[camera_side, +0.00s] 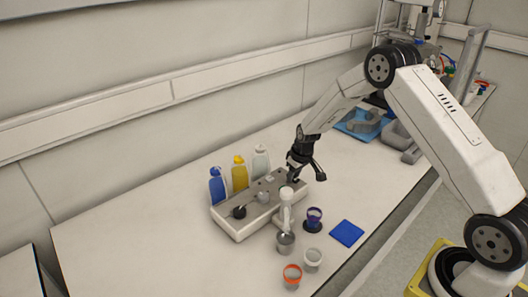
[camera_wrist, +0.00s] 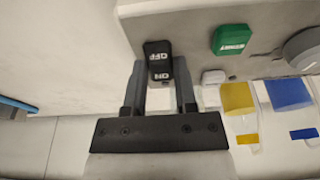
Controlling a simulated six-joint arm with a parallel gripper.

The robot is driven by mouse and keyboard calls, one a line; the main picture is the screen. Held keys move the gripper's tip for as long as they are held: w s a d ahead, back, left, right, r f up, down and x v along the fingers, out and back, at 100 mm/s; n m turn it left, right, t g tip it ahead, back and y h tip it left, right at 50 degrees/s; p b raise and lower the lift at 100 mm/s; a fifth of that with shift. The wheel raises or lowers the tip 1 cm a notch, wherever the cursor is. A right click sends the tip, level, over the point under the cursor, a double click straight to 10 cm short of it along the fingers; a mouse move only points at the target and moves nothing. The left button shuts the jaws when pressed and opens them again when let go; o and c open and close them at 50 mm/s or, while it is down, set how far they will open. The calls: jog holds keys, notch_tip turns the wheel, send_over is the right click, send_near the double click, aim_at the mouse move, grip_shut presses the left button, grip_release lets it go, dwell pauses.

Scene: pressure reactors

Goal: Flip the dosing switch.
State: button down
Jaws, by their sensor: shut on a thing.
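The dosing switch (camera_wrist: 160,60) is a small black rocker with white OFF and ON lettering, upside down in the wrist view. It sits at the end of a pale grey control box (camera_side: 242,228). My gripper (camera_wrist: 158,78) is shut on the switch, with one dark finger on each side of it. In the side view my gripper (camera_side: 297,172) points down at the right end of the box, and the switch is hidden there.
A green button (camera_wrist: 231,39) and a grey round part (camera_wrist: 304,48) are beside the switch. Blue (camera_side: 217,186), yellow (camera_side: 239,174) and white (camera_side: 261,162) bottles stand behind the box. Cups, including an orange-rimmed one (camera_side: 292,275), and a blue square (camera_side: 346,233) are in front.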

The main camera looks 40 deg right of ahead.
aim_at(298, 181)
jog(key=shift+c, duration=2)
grip_release()
jog(key=shift+r, duration=0.1)
jog(key=shift+v, duration=3.8)
jog(key=s+a+r, duration=0.3)
jog(key=s+a, duration=0.3)
jog(key=s, duration=0.5)
jog(key=s+a+r, duration=0.4)
jog(key=s+a, duration=0.3)
jog(key=s, duration=0.4)
jog(key=shift+s, duration=0.35)
jog(key=shift+a, duration=0.1)
